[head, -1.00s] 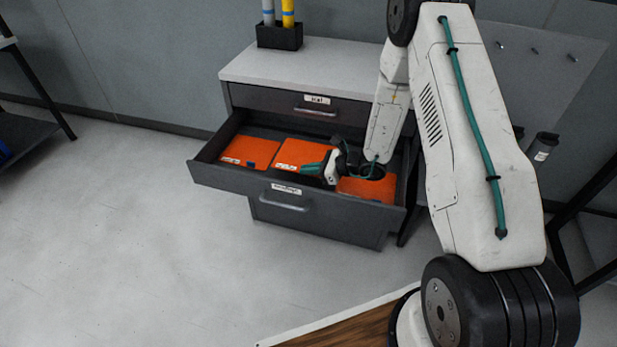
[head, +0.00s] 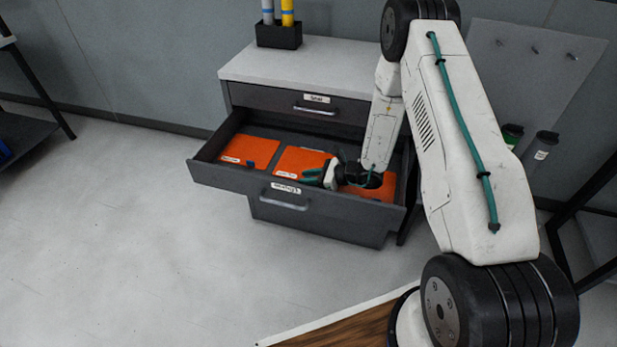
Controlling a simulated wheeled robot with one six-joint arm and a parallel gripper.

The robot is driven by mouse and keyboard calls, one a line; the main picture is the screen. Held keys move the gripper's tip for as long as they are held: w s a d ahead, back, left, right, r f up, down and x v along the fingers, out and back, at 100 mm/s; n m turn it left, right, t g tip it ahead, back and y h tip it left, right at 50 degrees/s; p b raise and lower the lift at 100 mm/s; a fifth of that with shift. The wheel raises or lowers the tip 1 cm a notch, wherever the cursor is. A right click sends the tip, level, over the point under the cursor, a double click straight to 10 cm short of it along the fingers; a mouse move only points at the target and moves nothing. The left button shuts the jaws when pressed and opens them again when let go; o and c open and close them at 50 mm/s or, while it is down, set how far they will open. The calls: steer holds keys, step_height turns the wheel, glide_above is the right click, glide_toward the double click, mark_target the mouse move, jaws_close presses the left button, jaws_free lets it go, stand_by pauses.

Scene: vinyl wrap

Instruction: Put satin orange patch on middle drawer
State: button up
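A grey drawer cabinet stands against the wall with its middle drawer (head: 232,177) pulled open. Three orange patches lie flat inside: a left patch (head: 250,148), a middle patch (head: 296,158) and a right patch (head: 378,191). Each of the left and middle ones has a small white label, too small to read, so I cannot tell which is satin. My gripper (head: 312,176) reaches low into the drawer, over the front edge of the middle patch, fingers pointing left. Whether its fingers are apart or touch the patch is too small to tell. My wrist partly hides the right patch.
The top drawer (head: 290,104) and the lower drawer are shut. A black holder (head: 279,36) with yellow and grey-blue rolls stands on the cabinet top. A board with hooks (head: 535,70) and dark cylinders is at right. The floor at left is clear.

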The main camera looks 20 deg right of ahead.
steer(key=shift+r, duration=0.2)
steer(key=v, duration=1.1)
steer(key=shift+s+d, duration=0.15)
steer(key=shift+d, duration=0.05)
steer(key=shift+s+r, duration=0.1)
steer(key=shift+r, duration=0.1)
steer(key=s+a+r+n+g, duration=0.3)
steer(key=s+a+r+n, duration=0.15)
steer(key=r, duration=0.35)
steer(key=s+a+r+n+g, duration=0.25)
steer(key=r+n, duration=0.25)
steer(key=r, duration=0.4)
steer(key=s+a+r+n+g, duration=0.3)
steer(key=s+a+r+n, duration=0.15)
steer(key=r, duration=0.35)
steer(key=s+d+r+n+h, duration=0.2)
steer(key=s+r+n+h, duration=0.1)
steer(key=s, duration=0.3)
steer(key=s+d+r+n+t+h, duration=0.1)
steer(key=s+d+r+n+h, duration=0.1)
steer(key=s+r+n+h, duration=0.2)
steer(key=s+d+r+n+t+h, duration=0.1)
steer(key=s+d+r+n+h, duration=0.1)
steer(key=s, duration=0.8)
steer(key=shift+r+n+h, duration=0.9)
steer(key=shift+r+n, duration=0.05)
steer(key=shift+n, duration=0.15)
steer(key=shift+s, duration=0.1)
